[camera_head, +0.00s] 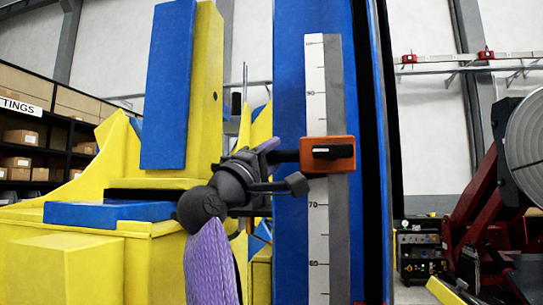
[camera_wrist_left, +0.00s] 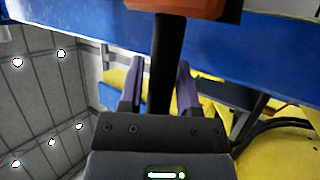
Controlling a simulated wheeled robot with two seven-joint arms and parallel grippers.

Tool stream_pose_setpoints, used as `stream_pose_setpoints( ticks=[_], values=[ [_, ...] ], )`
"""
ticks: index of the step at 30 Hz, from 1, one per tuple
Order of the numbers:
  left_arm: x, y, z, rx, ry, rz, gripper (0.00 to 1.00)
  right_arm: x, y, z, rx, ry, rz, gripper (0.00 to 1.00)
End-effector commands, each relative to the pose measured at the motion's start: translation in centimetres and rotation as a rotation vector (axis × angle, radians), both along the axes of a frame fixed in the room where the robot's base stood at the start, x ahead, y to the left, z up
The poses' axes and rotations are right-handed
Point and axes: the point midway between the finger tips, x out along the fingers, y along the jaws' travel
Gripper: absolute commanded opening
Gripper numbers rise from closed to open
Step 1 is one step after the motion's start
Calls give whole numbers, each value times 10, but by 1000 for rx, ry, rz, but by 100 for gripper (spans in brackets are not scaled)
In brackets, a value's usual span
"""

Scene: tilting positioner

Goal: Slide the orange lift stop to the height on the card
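The orange lift stop (camera_head: 343,164) sits on a vertical scale (camera_head: 318,240) on a blue column, between the marks 90 and 70, and covers the scale there. A small black piece is on its front. A black bar (camera_head: 285,157) sticks out from its left side. My left gripper (camera_head: 270,150) is at this bar, left of the stop. In the left wrist view the bar (camera_wrist_left: 166,65) runs between the purple fingers of the gripper (camera_wrist_left: 161,75); a gap shows on its left side, so the fingers are open around it. The orange stop (camera_wrist_left: 205,5) shows at the top edge. The card is not in view.
The blue column (camera_head: 290,250) stands right behind my gripper. A yellow frame with blue pads (camera_head: 168,90) stands close on the left. A dark red machine with a grey disc (camera_head: 525,140) is at the right. Shelves with boxes (camera_head: 20,137) are at the far left.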

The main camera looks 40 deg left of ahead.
Motion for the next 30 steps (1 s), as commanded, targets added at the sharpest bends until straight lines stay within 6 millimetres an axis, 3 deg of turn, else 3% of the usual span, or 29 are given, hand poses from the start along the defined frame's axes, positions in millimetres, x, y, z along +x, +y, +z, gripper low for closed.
stream_pose_setpoints(
  ticks=[1, 3, 13, 24, 30],
  values=[
    [0, 0, 0, 0, 0, 0, 55, 0, 0, 0, 0, 0, 0, 65],
    [0, 0, 0, 0, 0, 0, 67, 0, 0, 0, 0, 0, 0, 65],
    [-5, 0, -4, 1, -1, 1, 67, 0, 0, -5, 0, 1, 0, 65],
    [-72, -3, -47, 1, -1, 2, 67, -3, -6, -45, -13, 8, 10, 65],
    [-85, -3, -52, 0, 0, 1, 67, -4, -11, -48, -22, 10, 13, 65]
  ],
)
